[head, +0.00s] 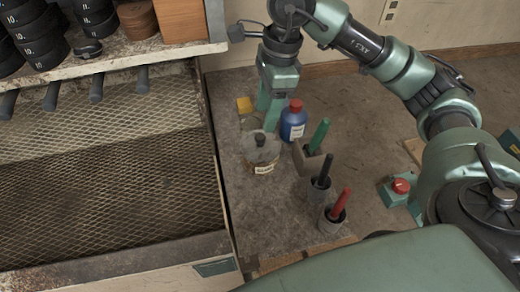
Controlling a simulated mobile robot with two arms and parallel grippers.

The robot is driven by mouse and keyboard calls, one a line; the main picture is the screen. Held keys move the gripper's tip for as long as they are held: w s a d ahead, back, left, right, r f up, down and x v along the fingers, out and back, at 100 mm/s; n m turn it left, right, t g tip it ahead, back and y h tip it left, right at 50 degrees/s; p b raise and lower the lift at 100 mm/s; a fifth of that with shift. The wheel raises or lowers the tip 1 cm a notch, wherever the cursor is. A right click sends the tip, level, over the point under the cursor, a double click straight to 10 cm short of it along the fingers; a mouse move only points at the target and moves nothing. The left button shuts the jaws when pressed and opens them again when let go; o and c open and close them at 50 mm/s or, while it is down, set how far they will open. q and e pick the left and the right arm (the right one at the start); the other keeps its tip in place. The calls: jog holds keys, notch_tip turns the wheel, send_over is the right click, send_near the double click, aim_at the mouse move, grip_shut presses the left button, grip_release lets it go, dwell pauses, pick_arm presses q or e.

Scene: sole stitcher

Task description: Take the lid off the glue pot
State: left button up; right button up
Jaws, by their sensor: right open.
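The glue pot (262,168) stands on the grey bench top, a round container with a pale label on its front. Its grey lid (252,153) with a black knob sits on top of it. My right gripper (270,124) points down just behind and above the knob, apart from it as far as I can tell. Its green fingers are open, with nothing seen between them. My left gripper is not in view.
A blue bottle (293,125) with a red cap stands close right of the gripper. A yellow block (244,104) lies behind the pot. Green-, black- and red-handled tools (340,204) stand in holders at right. A mesh rack (105,185) fills the left.

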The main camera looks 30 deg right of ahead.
aim_at(260, 136)
jog(key=f+p, duration=0.1)
jog(key=f, duration=0.1)
jog(key=f+p, duration=0.1)
jog(key=f, duration=0.1)
jog(key=w+f+p, duration=0.1)
jog(key=f, duration=0.2)
jog(key=shift+a+p, duration=0.35)
jog(key=shift+f, duration=0.35)
grip_shut()
